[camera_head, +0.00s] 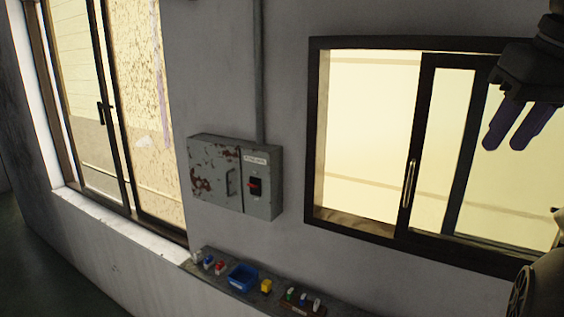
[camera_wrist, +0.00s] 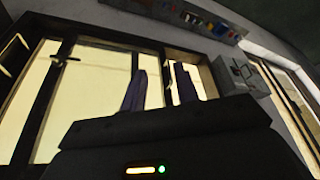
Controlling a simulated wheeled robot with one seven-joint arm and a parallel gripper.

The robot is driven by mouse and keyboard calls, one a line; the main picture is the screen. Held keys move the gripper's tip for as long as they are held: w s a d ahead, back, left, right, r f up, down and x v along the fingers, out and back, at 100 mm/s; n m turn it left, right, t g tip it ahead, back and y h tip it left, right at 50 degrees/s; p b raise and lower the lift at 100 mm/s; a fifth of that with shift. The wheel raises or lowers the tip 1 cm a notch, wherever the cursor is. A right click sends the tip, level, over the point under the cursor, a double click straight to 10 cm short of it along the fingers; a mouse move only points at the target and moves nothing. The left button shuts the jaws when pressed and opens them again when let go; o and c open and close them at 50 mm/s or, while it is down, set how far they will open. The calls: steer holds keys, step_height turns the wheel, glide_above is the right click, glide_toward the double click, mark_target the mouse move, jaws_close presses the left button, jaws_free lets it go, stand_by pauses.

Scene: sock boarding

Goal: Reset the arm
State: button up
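My gripper (camera_head: 504,142) is raised at the upper right of the head view, in front of the right window. Its two purple fingers point down and stand apart with nothing between them. In the wrist view the same fingers (camera_wrist: 160,72) show a clear gap, with the window behind them. The rest of my arm is mostly cut off by the right edge of the head view. No sock shows in either view.
A narrow ledge (camera_head: 345,307) runs below a grey electrical box (camera_head: 215,178) on the wall. It holds a blue bin (camera_head: 242,277), a yellow item (camera_head: 266,286) and several small coloured items. Windows (camera_head: 370,140) stand left and right. The air around my gripper looks clear.

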steer(key=w+a+f+b, duration=0.2)
steer(key=w+f, duration=0.2)
steer(key=f, duration=0.7)
steer(key=w+a+f+m+g+b, duration=0.1)
steer(key=w+f+b, duration=0.3)
steer(key=f, duration=0.7)
steer(key=w+a+f+b, duration=0.15)
steer(key=w+f, duration=0.35)
steer(key=f, duration=0.6)
steer(key=s+a+f+b, duration=0.1)
steer(key=s+a+f, duration=0.2)
steer(key=f, duration=0.6)
steer(key=s+a+f+b, duration=0.2)
steer(key=s+a+f, duration=0.2)
steer(key=f, duration=0.5)
steer(key=s+a+f+n+g+b, duration=0.1)
steer(key=a+f, duration=0.4)
steer(key=f, duration=0.5)
steer(key=s+b, duration=0.1)
steer(key=s, duration=0.1)
steer(key=shift+s, duration=0.4)
